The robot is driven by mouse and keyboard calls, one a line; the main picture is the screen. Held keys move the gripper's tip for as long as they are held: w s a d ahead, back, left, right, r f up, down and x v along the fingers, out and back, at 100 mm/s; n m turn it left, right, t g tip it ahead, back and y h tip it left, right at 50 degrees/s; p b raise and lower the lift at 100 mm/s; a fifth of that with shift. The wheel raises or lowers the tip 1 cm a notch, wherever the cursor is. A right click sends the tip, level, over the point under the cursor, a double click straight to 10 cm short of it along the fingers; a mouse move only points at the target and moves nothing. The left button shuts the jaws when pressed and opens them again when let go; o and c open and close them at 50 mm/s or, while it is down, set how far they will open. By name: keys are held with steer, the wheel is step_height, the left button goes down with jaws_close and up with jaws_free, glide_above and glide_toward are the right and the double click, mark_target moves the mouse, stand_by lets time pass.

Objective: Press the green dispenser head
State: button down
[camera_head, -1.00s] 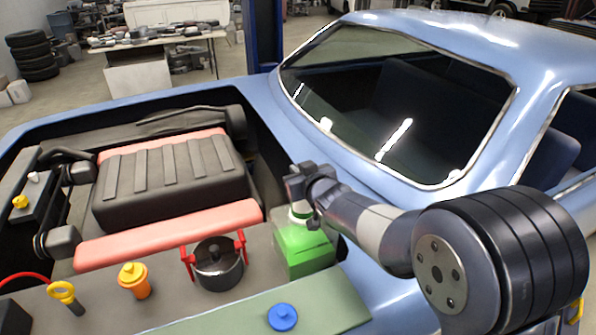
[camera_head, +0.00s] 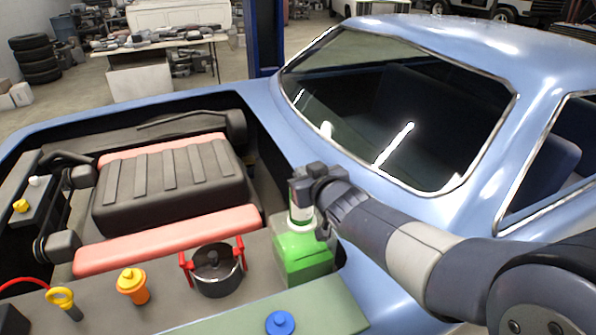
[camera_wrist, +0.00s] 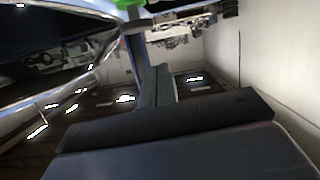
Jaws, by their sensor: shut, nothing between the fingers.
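The green dispenser (camera_head: 303,262) stands at the right end of the near ledge of the car's open bay, in the head view. A pale ring shows on its top, and a whitish upright part with green and dark patches rises above it. My gripper (camera_head: 301,190) is shut and empty, right over the dispenser top. It hides part of the head, and I cannot tell whether it touches it. In the wrist view my dark fingers (camera_wrist: 165,120) fill the lower middle, and a small green patch (camera_wrist: 134,20) of uncertain identity shows at the top edge.
A dark pot (camera_head: 217,270) with red handles stands left of the dispenser. An orange capped container (camera_head: 133,287), a yellow-ringed dipstick-like part (camera_head: 62,300) and a blue cap (camera_head: 280,323) are nearby. The car's windshield (camera_head: 400,110) lies behind and right of my arm.

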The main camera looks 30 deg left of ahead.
steer(key=shift+v, duration=1.9)
steer(key=shift+w, duration=0.1)
